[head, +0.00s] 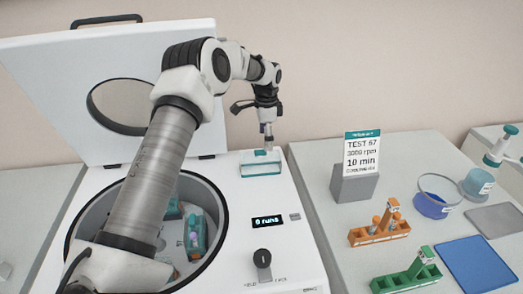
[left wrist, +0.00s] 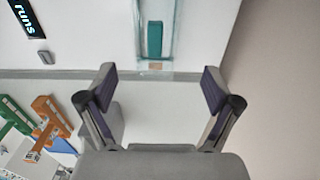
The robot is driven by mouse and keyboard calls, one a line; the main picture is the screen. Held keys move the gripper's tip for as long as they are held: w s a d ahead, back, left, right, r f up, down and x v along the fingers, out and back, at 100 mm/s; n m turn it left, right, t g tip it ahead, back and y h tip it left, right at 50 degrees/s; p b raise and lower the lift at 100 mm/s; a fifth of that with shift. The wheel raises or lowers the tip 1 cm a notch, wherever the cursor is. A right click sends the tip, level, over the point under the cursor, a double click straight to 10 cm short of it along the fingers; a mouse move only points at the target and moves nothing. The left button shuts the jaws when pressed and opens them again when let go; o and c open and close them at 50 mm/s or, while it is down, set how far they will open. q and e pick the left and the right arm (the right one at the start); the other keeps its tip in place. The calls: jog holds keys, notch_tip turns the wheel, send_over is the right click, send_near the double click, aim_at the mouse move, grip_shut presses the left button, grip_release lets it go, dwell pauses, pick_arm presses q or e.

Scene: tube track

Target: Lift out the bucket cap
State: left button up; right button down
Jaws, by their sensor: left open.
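A clear cap with a teal grip (head: 261,163) sits on the white top of the centrifuge, right of the bowl. It also shows beyond my fingers in the left wrist view (left wrist: 154,40). My left gripper (head: 268,135) is above the cap in the head view, apart from it. In the left wrist view the fingers (left wrist: 158,85) are spread with nothing between them. A teal bucket (head: 196,235) with pale and purple contents sits in the open bowl. My left arm hides much of the bowl. My right gripper is not in view.
The centrifuge lid (head: 70,75) stands open behind the bowl. On the right bench are an orange rack (head: 380,232), a green rack (head: 408,277), a sign (head: 361,153), a blue-bottomed bowl (head: 432,206) and a blue mat (head: 475,266). A dark knob (head: 262,258) rises from the centrifuge front.

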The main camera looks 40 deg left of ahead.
aim_at(265, 155)
pick_arm(q)
jog(key=shift+s+d+f+p, duration=0.4)
jog(key=shift+s+d+f, duration=0.1)
jog(key=shift+f, duration=0.2)
jog(key=f, duration=0.1)
jog(key=f+p, duration=0.1)
jog(key=f, duration=0.1)
jog(key=a+f+p, duration=0.1)
jog(key=f, duration=0.1)
jog(key=shift+w+f, duration=0.25)
jog(key=shift+w, duration=0.05)
jog(key=shift+s+d, duration=0.1)
jog(key=shift+d, duration=0.1)
jog(key=shift+s+r, duration=0.1)
jog(key=shift+r, duration=0.05)
jog(key=c, duration=1.2)
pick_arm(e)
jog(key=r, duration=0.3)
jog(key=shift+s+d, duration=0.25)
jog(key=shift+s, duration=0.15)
